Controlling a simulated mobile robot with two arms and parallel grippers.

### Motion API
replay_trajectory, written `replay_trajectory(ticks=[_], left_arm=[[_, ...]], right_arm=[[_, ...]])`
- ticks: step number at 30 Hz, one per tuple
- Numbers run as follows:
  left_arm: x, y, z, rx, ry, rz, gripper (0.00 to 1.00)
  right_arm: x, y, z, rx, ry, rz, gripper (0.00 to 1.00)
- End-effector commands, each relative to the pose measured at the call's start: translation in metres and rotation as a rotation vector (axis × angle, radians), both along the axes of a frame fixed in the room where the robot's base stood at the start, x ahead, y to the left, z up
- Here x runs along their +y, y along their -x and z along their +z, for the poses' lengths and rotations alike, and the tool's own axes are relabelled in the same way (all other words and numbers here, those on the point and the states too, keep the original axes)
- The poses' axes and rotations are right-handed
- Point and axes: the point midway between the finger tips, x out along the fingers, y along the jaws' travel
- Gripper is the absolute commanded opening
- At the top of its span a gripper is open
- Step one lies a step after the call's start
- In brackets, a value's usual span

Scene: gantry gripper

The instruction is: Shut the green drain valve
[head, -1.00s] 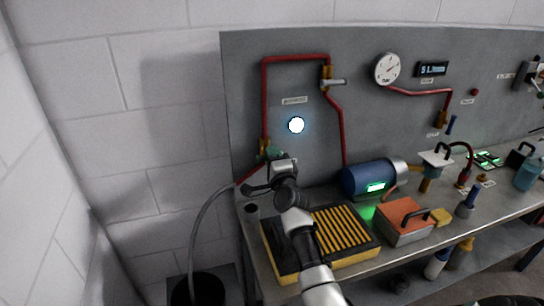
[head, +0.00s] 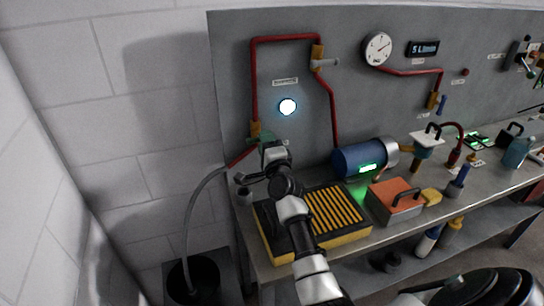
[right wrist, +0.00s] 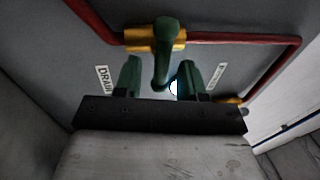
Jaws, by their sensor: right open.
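The drain valve has a green handle (right wrist: 162,50) on a brass body (right wrist: 140,39), set in a red pipe beside a "DRAIN" label. In the right wrist view the handle reaches from the body toward the gripper, crossing the pipe line. My right gripper (right wrist: 158,64) is open, with one finger on each side of the handle; I cannot tell whether either touches it. In the head view, the right gripper (head: 264,160) is at the lower left of the panel and hides most of the valve; its brass part (head: 255,129) shows above. My left gripper is not in view.
The grey panel (head: 225,60) stands close behind the valve. A hose (head: 190,205) runs down to a black bucket (head: 190,280). A yellow-black tray (head: 345,237), a blue motor (head: 355,160) and an orange box (head: 395,205) stand on the bench. A white wall is at left.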

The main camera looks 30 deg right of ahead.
Motion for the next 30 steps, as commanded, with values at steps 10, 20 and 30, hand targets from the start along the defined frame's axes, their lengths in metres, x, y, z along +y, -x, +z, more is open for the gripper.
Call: replay_trajectory(ticks=[10, 20, 30], left_arm=[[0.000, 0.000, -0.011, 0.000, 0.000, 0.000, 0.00], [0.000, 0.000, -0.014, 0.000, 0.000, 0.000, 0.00], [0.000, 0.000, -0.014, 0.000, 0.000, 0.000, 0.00]], right_arm=[[0.015, 0.066, -0.017, 0.004, -0.001, -0.001, 0.41], [0.020, 0.087, -0.019, 0.002, -0.001, -0.001, 0.41], [0.020, 0.086, -0.018, 0.002, -0.001, -0.001, 0.41]])
